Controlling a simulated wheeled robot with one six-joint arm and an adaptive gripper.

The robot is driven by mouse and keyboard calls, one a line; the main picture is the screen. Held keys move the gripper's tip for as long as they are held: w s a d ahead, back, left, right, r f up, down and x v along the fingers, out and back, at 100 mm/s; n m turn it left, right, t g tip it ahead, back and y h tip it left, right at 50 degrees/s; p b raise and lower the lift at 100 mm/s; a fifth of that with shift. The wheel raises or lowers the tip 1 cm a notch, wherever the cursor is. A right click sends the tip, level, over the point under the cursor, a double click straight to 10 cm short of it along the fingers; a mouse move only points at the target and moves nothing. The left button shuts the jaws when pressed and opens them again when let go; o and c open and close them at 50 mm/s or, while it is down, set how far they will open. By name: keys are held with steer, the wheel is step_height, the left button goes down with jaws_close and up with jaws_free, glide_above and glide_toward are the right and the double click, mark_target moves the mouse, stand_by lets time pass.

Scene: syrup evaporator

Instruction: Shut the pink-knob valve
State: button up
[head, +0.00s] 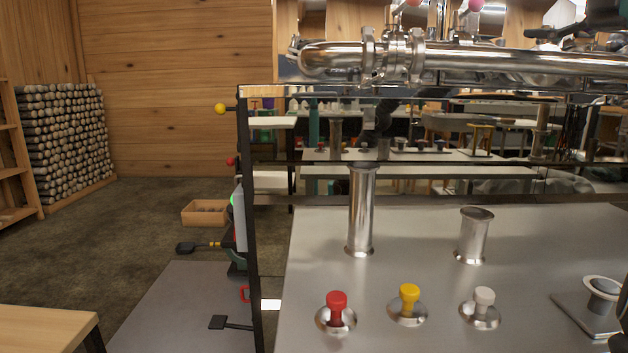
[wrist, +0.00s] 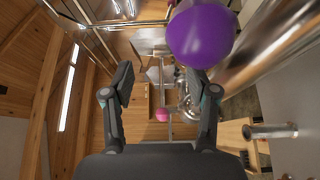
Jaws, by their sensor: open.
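The pink knob (wrist: 162,115) shows in the wrist view as a small ball, low between the fingers and some way beyond them. In the head view a pink knob (head: 476,4) sits at the top edge above the shiny steel pipe, cut off by the frame. My gripper (wrist: 160,72) is open and empty, its two dark fingers spread apart. No finger visibly touches the pink knob. A dark part of my arm or gripper shows at the top right of the head view. The valve's handle position cannot be told.
A large purple ball knob (wrist: 201,36) is close to the right finger. A thick steel pipe (head: 470,62) crosses the head view. Red (head: 337,302), yellow (head: 409,296) and white (head: 484,298) knobs stand on the steel panel. Open floor (head: 150,225) lies left.

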steer(key=v, duration=0.5)
stand_by(0.4)
